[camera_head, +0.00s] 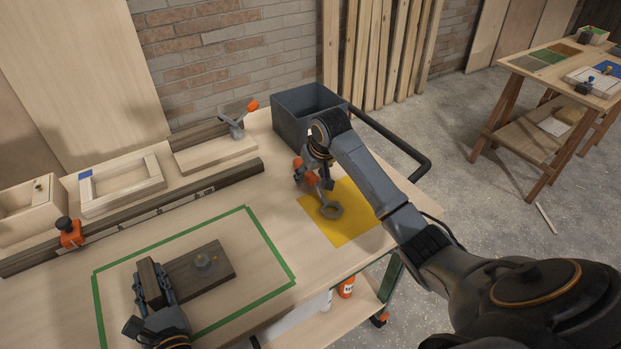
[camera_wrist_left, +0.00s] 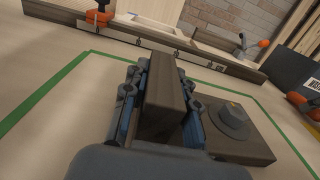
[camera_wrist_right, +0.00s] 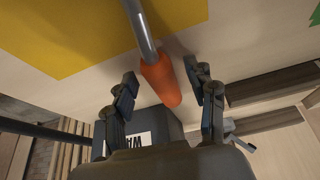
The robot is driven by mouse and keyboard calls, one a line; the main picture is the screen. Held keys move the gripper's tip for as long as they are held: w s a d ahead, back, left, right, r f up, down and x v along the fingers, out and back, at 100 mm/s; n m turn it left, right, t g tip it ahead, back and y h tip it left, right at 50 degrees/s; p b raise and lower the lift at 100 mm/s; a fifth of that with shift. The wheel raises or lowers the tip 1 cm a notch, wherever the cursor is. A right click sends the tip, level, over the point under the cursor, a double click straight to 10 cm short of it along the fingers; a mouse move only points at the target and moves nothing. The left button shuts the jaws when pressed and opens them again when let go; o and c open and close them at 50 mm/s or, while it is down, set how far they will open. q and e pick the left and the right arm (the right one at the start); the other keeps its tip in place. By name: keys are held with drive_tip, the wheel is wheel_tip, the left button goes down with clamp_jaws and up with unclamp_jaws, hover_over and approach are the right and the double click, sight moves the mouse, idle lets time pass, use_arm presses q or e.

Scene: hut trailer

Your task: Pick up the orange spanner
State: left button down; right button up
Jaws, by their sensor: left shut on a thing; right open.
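The spanner has a grey metal head (camera_head: 331,211) and an orange handle (camera_wrist_right: 160,77). In the head view its head is over the yellow mat (camera_head: 352,226), and my right gripper partly hides the handle. My right gripper (camera_wrist_right: 167,88) is open, with the orange handle between its fingers in the right wrist view and gaps on both sides. I cannot tell the gripper's exact height over it. My left gripper (camera_head: 153,284) is shut on an upright dark wooden block (camera_wrist_left: 165,95) at the front left of the bench.
A dark flat wooden piece with a grey knob (camera_head: 205,261) lies beside my left gripper, inside a green taped outline (camera_head: 290,271). A grey bin (camera_head: 306,108) stands behind my right gripper. A long dark rail (camera_head: 150,213) and a clamp with an orange handle (camera_head: 237,119) lie further back.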

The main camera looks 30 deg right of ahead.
drive_tip(key=shift+c, duration=0.2)
clamp_jaws()
